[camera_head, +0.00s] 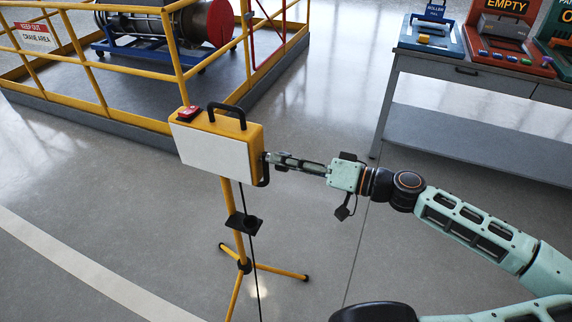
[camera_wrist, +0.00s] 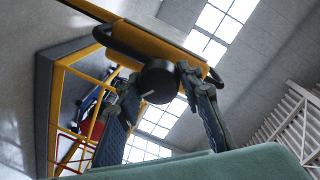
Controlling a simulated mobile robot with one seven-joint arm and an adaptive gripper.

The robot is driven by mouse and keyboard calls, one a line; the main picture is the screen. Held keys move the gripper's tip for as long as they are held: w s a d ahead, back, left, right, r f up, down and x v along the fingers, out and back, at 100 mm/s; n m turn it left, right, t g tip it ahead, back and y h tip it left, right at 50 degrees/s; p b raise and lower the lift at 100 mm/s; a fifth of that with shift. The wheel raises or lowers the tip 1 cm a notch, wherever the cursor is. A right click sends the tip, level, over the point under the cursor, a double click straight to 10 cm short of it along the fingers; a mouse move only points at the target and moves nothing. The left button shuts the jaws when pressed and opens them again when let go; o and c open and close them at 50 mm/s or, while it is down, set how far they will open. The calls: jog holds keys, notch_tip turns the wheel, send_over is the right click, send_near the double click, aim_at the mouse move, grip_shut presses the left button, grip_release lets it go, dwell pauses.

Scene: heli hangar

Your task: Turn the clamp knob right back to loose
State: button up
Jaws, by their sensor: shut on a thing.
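The yellow work lamp (camera_head: 212,150) has a white front panel and stands on a yellow tripod. The clamp knob (camera_wrist: 159,80) is black and round with a small pale mark on its rim, on the lamp's side in the wrist view. My gripper (camera_head: 270,160) reaches the lamp's right side from the right. In the wrist view my gripper (camera_wrist: 162,84) has one finger on each side of the knob and is shut on it. In the head view the knob is mostly hidden by the fingertips and a black bracket.
A yellow railing (camera_head: 110,97) around a grey platform stands behind the lamp at the left. A grey workbench (camera_head: 470,77) with coloured trays is at the upper right. A black cable hangs down by the tripod legs (camera_head: 243,265). The floor around is clear.

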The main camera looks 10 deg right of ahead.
jog(key=shift+f+n, duration=0.2)
jog(key=shift+n, duration=0.2)
jog(key=o, duration=1.1)
jog(key=shift+r, duration=0.1)
jog(key=shift+o, duration=0.2)
jog(key=v, duration=1.2)
jog(key=shift+s, duration=0.1)
